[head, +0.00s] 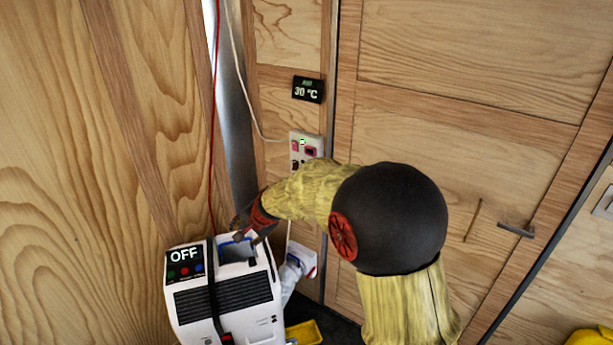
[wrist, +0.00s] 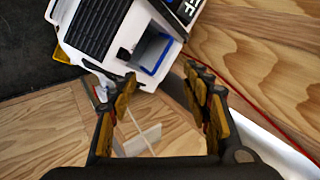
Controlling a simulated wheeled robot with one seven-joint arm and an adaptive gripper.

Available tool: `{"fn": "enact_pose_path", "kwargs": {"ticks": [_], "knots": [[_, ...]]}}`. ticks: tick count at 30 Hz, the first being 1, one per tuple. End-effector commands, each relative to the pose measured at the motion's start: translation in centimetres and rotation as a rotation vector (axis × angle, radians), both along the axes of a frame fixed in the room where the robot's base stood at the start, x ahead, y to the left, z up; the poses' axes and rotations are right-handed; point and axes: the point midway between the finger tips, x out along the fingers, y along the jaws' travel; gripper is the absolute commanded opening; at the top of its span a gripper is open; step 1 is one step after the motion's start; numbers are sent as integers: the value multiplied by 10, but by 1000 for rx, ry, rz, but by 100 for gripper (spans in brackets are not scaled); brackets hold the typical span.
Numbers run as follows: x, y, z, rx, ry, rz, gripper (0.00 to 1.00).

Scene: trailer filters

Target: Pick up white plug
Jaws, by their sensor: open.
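I cannot make out the white plug for certain in either view. In the head view a white socket panel (head: 305,148) with red switches and a small green light is on the wooden wall, and a white cord (head: 243,85) runs down to its left side. My gripper (head: 245,228) is open, just above the white machine (head: 225,300) marked OFF. In the wrist view my gripper (wrist: 160,76) has its two fingers spread apart with nothing held between them. The machine's open, blue-edged slot (wrist: 152,55) lies just beyond the fingertips. My arm hides part of the wall near the panel.
A red cord (head: 214,120) hangs down behind the machine. A white pipe-like part (head: 297,265) stands right of the machine, with a yellow tray (head: 304,333) below. A black display (head: 307,89) reads 30 °C. Wooden walls close in the left and back.

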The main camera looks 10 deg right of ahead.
Motion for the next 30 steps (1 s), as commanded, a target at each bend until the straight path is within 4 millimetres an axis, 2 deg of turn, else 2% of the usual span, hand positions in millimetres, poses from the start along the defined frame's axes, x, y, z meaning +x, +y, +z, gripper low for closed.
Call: {"fn": "enact_pose_path", "kwargs": {"ticks": [1, 3, 8, 11, 12, 15, 17, 19, 21, 23, 27, 30], "knots": [[27, 7, -13, 51, -10, -92, 48], [65, 13, -22, 133, -36, -238, 48], [146, 9, -43, 357, -106, -620, 48], [188, -6, -52, 521, -166, -882, 48], [203, -16, -53, 596, -196, -994, 48], [230, -47, -49, 797, -284, -1268, 48], [240, -68, -39, 924, -345, -1417, 48], [245, -94, -20, 1082, -423, -1578, 48], [244, -118, 5, 1250, -506, -1720, 48], [238, -136, 18, 1378, -572, -1826, 48], [215, -168, 26, 1596, -709, -1993, 48], [208, -178, 32, 1695, -763, -2022, 48]]}}
